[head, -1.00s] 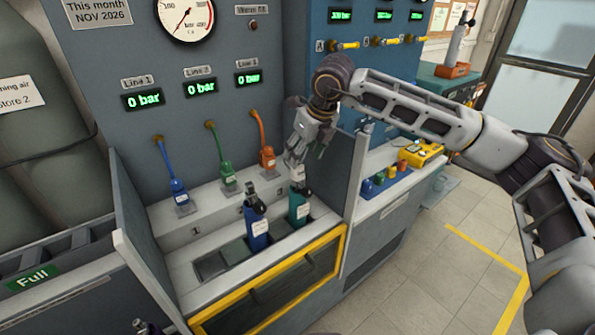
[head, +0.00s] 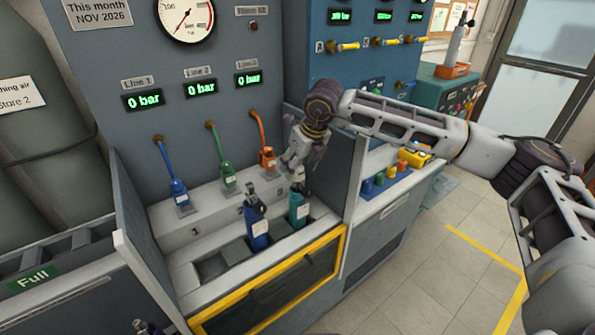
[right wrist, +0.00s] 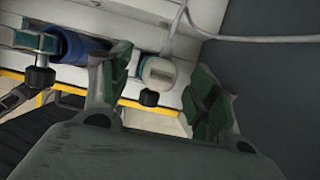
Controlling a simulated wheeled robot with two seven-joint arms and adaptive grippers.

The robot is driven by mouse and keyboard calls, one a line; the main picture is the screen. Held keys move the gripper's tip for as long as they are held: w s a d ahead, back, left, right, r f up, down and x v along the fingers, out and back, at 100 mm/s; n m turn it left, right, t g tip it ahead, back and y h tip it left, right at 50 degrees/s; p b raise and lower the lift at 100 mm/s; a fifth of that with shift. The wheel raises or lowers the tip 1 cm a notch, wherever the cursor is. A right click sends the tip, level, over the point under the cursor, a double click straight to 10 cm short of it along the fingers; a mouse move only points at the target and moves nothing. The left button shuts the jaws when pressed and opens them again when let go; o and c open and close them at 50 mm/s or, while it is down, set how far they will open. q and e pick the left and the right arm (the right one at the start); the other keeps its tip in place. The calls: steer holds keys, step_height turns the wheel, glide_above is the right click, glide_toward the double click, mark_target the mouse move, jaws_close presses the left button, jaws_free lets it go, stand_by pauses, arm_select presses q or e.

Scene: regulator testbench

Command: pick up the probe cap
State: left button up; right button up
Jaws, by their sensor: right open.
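My right gripper (head: 296,172) is open and points down over the teal cylinder (head: 299,212), which stands upright in the bench tray. In the right wrist view, a pale round cap-like top (right wrist: 159,70) with a black knob (right wrist: 149,98) shows between the open fingers (right wrist: 160,76), apart from both. I cannot tell for sure whether this is the probe cap. The blue cylinder (head: 257,232) stands to the left of the teal one; it also shows in the right wrist view (right wrist: 80,47). My left gripper is not clearly in view.
A grey divider wall (head: 342,185) stands close to the right of my gripper. Blue, green and orange hose fittings (head: 176,188) sit behind the tray. Small coloured parts (head: 379,178) stand on the right bench beside a yellow device. A pale hose runs near the right finger (right wrist: 200,28).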

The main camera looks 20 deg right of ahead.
steer(key=shift+x, duration=0.95)
steer(key=shift+f, duration=0.1)
steer(key=shift+c, duration=0.5)
steer(key=c, duration=1)
steer(key=shift+c, duration=0.2)
steer(key=shift+r, duration=1.5)
steer(key=shift+s+d+r, duration=0.2)
steer(key=shift+s+r, duration=0.05)
steer(key=shift+s, duration=0.1)
steer(key=shift+s+d, duration=0.15)
steer(key=shift+s, duration=0.25)
arm_select(q)
steer(key=shift+w+d+r+b, duration=0.25)
steer(key=shift+w+b, duration=0.05)
steer(key=shift+w, duration=0.2)
steer(key=shift+w+d+r+b, duration=0.25)
steer(key=shift+w+r+b, duration=0.05)
steer(key=shift+w, duration=0.2)
steer(key=shift+w+d+r+b, duration=0.25)
steer(key=shift+w+b, duration=0.05)
steer(key=shift+w, duration=0.2)
arm_select(e)
steer(key=s+d, duration=0.2)
steer(key=s, duration=0.5)
steer(key=s+d, duration=0.3)
steer(key=s, duration=0.5)
steer(key=shift+s+d, duration=0.2)
steer(key=shift+d, duration=0.05)
